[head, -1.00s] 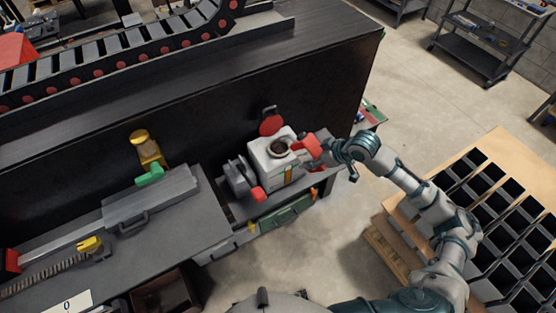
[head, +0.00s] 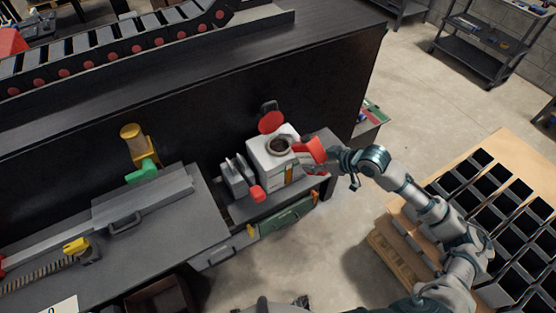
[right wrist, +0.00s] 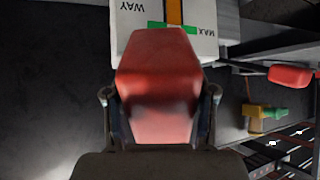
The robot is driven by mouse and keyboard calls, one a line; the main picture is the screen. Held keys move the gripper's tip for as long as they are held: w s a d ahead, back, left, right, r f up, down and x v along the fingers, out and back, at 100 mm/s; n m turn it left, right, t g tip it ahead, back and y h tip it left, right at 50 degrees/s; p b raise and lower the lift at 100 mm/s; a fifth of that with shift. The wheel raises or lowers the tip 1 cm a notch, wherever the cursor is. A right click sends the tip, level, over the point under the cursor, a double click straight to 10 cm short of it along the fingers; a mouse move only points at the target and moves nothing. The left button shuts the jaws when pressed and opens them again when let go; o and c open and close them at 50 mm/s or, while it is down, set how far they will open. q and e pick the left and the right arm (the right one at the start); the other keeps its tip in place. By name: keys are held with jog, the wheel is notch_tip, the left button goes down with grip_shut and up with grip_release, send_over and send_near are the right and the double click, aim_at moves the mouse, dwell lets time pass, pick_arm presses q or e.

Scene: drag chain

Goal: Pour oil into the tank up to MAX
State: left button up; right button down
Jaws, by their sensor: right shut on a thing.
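The white tank (head: 264,170) stands on a low shelf, with its round dark filler opening (head: 279,146) uncovered and a red cap (head: 271,123) raised behind it. An amber strip shows on its front. In the right wrist view the tank (right wrist: 133,38) appears upside down, and the amber strip (right wrist: 174,10) reaches about the green band at MAX (right wrist: 185,27). My right gripper (head: 332,158) is shut on the red oil can (head: 311,152), held just right of the opening. The can (right wrist: 158,75) fills the middle of the wrist view. No oil stream is visible. My left gripper is out of view.
A grey device with a red knob (head: 257,194) stands left of the tank. A dark wall rises behind the tank. A pallet with black trays (head: 500,210) stands right.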

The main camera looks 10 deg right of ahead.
jog(key=shift+r, duration=0.15)
jog(key=shift+w+a+f+t+y+b, duration=0.1)
jog(key=shift+f+t+y+b, duration=0.35)
jog(key=shift+f+b, duration=0.7)
jog(key=shift+r, duration=0.35)
